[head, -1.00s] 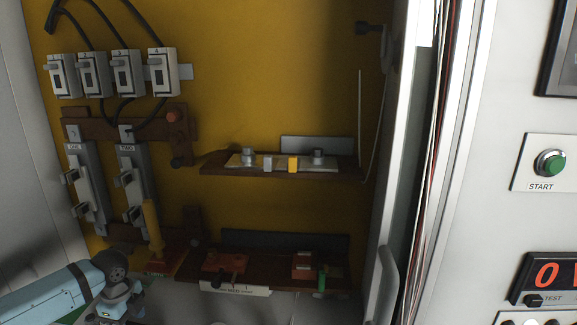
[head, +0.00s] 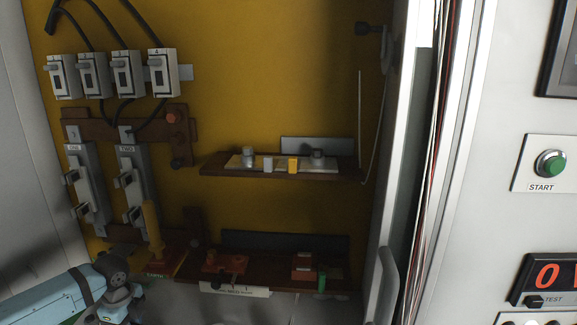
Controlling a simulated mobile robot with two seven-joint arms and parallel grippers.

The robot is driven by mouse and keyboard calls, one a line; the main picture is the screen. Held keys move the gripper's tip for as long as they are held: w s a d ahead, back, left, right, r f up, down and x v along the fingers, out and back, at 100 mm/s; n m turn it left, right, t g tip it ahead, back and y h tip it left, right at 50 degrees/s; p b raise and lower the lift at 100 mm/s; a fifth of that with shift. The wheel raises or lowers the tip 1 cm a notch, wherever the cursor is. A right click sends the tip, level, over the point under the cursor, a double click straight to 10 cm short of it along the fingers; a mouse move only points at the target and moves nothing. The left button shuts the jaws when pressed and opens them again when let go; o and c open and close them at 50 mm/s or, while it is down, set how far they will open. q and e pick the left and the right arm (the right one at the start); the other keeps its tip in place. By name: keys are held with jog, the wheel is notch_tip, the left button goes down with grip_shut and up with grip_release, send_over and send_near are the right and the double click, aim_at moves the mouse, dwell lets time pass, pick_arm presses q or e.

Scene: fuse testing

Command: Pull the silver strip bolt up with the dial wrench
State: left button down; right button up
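A pale metal strip (head: 235,161) lies on the brown middle shelf. A silver bolt (head: 248,156) stands near its left end, and another silver bolt (head: 318,156) near its right end. Both look seated on the strip. A small silver block (head: 268,165) and a yellow block (head: 293,165) sit at the front edge between them. I cannot make out a dial wrench. My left arm comes in at the lower left, well below and left of the strip; its gripper is not visible. My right gripper is out of view.
Lever switches TWO (head: 133,190) and ONE (head: 87,190) hang on the left of the yellow back panel. A yellow upright handle (head: 152,222) rises near my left arm. A lower shelf (head: 262,273) holds red blocks. The cabinet's door edge (head: 395,160) bounds the right side.

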pick_arm(q)
notch_tip(320, 180, up, 4)
jog(key=p, duration=0.3)
jog(key=shift+f+p, duration=0.2)
jog(key=shift+p, duration=0.15)
notch_tip(320, 180, up, 3)
jog(key=p, duration=0.3)
jog(key=shift+f, duration=0.3)
